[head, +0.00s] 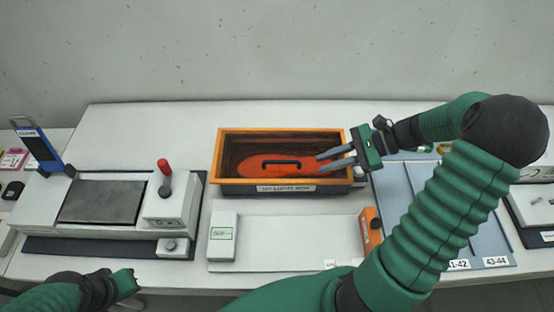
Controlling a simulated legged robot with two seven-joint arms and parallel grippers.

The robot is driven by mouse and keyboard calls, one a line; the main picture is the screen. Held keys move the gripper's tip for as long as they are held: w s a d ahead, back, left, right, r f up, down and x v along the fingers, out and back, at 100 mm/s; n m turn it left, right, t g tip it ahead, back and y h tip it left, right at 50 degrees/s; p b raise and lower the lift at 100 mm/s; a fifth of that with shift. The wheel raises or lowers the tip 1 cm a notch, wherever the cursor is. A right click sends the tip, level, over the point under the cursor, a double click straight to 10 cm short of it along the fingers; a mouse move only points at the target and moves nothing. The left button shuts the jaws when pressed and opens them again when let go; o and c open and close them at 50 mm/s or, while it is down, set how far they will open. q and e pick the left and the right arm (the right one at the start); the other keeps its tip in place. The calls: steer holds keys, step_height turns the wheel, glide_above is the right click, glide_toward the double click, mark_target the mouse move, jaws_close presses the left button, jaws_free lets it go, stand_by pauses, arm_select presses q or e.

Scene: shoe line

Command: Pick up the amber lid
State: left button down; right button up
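The box labelled as a UV light box (286,188) stands in the middle of the table. The amber lid (240,134) seems to lie on top of it as an orange-rimmed see-through cover, with a black bar handle (281,163) across its middle. An orange-red sole-like shape (262,171) shows beneath the handle. My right gripper (337,160) reaches in from the right over the box's right edge. Its two grey fingers are apart, with nothing between them, and point left at the handle. My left gripper (125,282) is low at the bottom left; its fingers are not clear.
A press-like machine (103,200) with a red-topped lever (164,172) stands left of the box. A white plate with a small white box (222,236) and an orange block (370,229) lie in front. A blue-grey sectioned tray (392,183) is at the right, partly behind my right arm.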

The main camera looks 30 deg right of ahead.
mark_target(290, 161)
steer(key=d, duration=0.1)
steer(key=d+r+m+t, duration=0.1)
steer(key=d+t, duration=0.1)
steer(key=shift+s+d+r+m+y, duration=0.25)
steer(key=shift+s+d+m+y, duration=0.05)
steer(key=shift+s+d+m, duration=0.1)
steer(key=x, duration=1.1)
steer(key=shift+w+r+b, duration=0.1)
steer(key=shift+w+b, duration=0.1)
steer(key=shift+b, duration=0.1)
steer(key=shift+w+a, duration=0.15)
steer(key=shift+a, duration=0.25)
steer(key=x, duration=0.4)
steer(key=shift+w+f, duration=0.45)
steer(key=shift+f, duration=0.05)
steer(key=shift+s+r, duration=0.1)
steer(key=shift+c, duration=0.8)
steer(key=shift+a, duration=0.15)
jaws_close()
